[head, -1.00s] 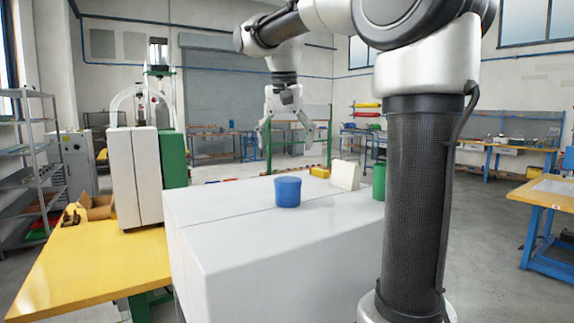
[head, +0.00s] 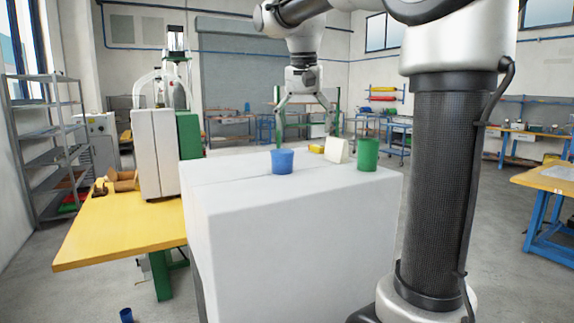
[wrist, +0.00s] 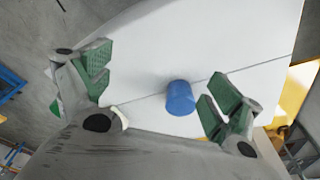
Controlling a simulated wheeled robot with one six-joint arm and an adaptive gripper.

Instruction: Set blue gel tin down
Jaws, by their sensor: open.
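The blue gel tin (head: 282,162) stands upright on the white top of a large box-like unit (head: 295,215), near a seam line. My gripper (head: 304,106) hangs open and empty above and beyond the tin in the head view, apart from it. In the wrist view, the blue tin (wrist: 180,98) shows on the white surface between the spread green-padded fingers of my gripper (wrist: 160,90), closer to the right finger. Neither finger touches it.
A green tin (head: 368,155), a pale block (head: 337,150) and a small yellow item (head: 316,149) sit at the top's far right. A yellow table (head: 120,228) with a white-and-green machine (head: 158,155) stands left. A small blue object (head: 126,315) lies on the floor.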

